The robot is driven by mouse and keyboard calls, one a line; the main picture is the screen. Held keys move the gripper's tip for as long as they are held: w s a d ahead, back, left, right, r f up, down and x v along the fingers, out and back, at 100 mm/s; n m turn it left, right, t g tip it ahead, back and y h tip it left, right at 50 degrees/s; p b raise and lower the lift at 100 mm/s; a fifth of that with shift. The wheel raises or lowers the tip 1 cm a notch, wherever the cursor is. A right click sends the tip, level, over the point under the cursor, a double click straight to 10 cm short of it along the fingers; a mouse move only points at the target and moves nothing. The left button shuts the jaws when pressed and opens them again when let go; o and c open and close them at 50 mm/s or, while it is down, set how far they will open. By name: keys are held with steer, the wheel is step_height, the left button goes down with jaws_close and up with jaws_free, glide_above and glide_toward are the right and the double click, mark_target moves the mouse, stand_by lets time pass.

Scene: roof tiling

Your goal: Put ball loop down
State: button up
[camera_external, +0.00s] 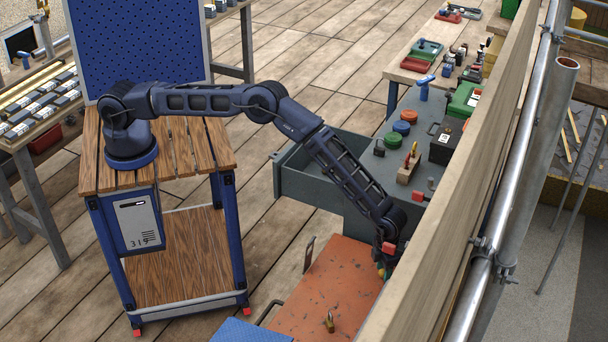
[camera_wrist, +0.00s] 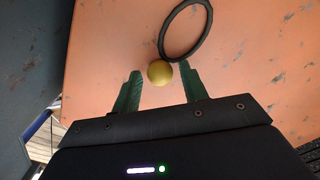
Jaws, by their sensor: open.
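The ball loop shows in the wrist view as a yellow ball (camera_wrist: 160,72) joined to or touching a black ring (camera_wrist: 186,30). It appears to rest on the orange surface (camera_wrist: 110,40). My gripper (camera_wrist: 159,78) is open, with one green finger on each side of the ball. In the external view my gripper (camera_external: 383,268) is low over the far right part of the orange top (camera_external: 325,285). The ball loop is not clear there.
A brass padlock (camera_external: 330,322) is on the orange top near its front. A grey open drawer (camera_external: 330,178) and a bench with red and green round tins (camera_external: 398,132) lie behind. A wooden board (camera_external: 455,190) runs close along the right side of my gripper.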

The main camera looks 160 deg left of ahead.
steer(key=shift+r, duration=0.1)
step_height(320, 180, up, 12)
stand_by(0.5)
steer(key=shift+d+r, duration=0.1)
